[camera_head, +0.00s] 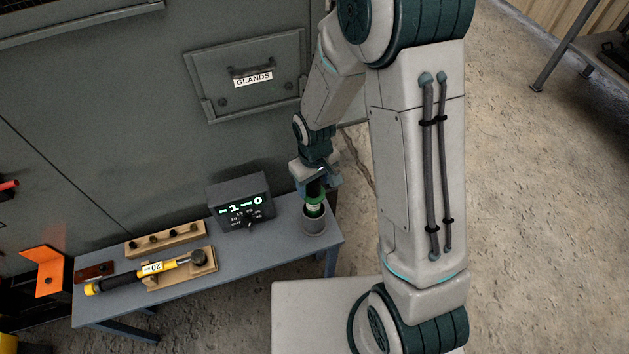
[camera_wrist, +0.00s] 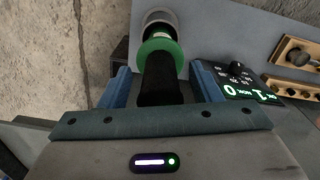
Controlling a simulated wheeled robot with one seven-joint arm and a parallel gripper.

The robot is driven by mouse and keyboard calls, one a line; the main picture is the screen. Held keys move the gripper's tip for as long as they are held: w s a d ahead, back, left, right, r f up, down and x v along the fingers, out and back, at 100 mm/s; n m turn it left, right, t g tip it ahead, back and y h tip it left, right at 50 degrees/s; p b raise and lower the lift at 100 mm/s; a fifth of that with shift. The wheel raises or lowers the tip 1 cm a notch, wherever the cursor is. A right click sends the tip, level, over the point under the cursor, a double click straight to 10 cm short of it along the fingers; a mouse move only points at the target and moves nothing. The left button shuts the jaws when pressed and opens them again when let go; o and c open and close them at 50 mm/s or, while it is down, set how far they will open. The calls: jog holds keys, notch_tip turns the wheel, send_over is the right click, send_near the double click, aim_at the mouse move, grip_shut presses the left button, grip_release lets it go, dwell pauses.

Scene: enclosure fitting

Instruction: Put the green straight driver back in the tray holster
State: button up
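The green straight driver (camera_head: 316,208) stands upright at the right end of the grey table, with a dark handle, a green collar and a pale label band. It also shows in the wrist view (camera_wrist: 159,62). The driver's lower end is inside or just over a round grey cup (camera_head: 314,224), which also shows in the wrist view (camera_wrist: 157,17). The tip is hidden; I cannot tell how deep it sits. No label marks the cup as the holster.
A black display box (camera_head: 239,203) showing 1 and 0 stands left of the cup. Further left are a wooden block (camera_head: 165,241) with several dark pegs and a yellow-black tool (camera_head: 150,270) on a wooden stand. A grey cabinet with a GLANDS drawer (camera_head: 250,78) rises behind.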

notch_tip(320, 180, up, 14)
jog(key=p, duration=0.1)
jog(key=s+d+r+m+t+p, duration=0.2)
jog(key=s+d+r+m+p, duration=0.2)
jog(key=s+d+r, duration=0.7)
jog(key=shift+s+d+r+m+t, duration=0.45)
jog(key=shift+r+m, duration=0.75)
jog(key=shift+r, duration=0.35)
